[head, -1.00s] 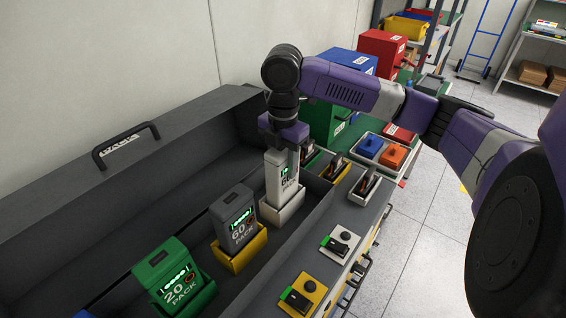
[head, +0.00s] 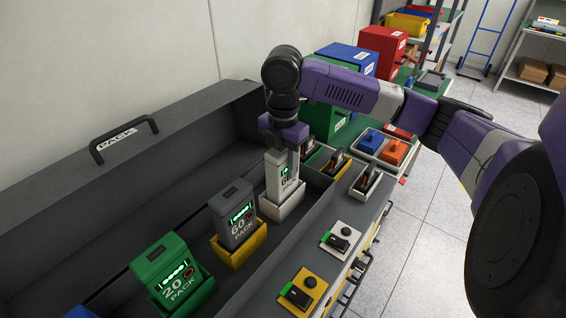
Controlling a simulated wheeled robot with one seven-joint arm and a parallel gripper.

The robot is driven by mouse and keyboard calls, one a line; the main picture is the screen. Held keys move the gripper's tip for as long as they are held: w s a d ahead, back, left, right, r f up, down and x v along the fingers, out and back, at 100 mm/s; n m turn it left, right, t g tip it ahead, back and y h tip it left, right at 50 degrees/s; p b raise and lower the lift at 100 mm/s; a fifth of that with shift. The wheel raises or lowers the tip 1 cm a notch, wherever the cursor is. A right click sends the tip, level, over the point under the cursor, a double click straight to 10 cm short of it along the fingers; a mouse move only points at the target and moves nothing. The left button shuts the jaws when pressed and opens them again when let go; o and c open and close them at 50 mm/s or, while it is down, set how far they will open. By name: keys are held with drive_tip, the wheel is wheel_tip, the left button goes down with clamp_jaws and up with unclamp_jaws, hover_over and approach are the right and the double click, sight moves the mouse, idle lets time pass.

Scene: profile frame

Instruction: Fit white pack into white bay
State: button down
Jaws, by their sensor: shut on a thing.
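The white pack (head: 280,175) stands about upright at the white bay (head: 283,208), its lower part within or just over the bay's rim. How deep it sits I cannot tell. My gripper (head: 284,146) is above it, shut on its top. The fingertips are partly hidden by the gripper body and the pack. The bay's inside is hidden by the pack.
In the same dark trough (head: 120,225), a grey pack (head: 234,212) sits in a yellow bay (head: 238,248) and a green pack (head: 165,265) in a green bay (head: 190,300). Switches (head: 340,238) line the front ledge. Trays with blue and orange parts (head: 383,148) lie behind.

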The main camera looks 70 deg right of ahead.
idle(0.3)
drive_tip(key=c, duration=0.7)
unclamp_jaws()
drive_tip(key=shift+c, duration=0.2)
drive_tip(key=shift+f, duration=0.1)
drive_tip(key=shift+r, duration=3.95)
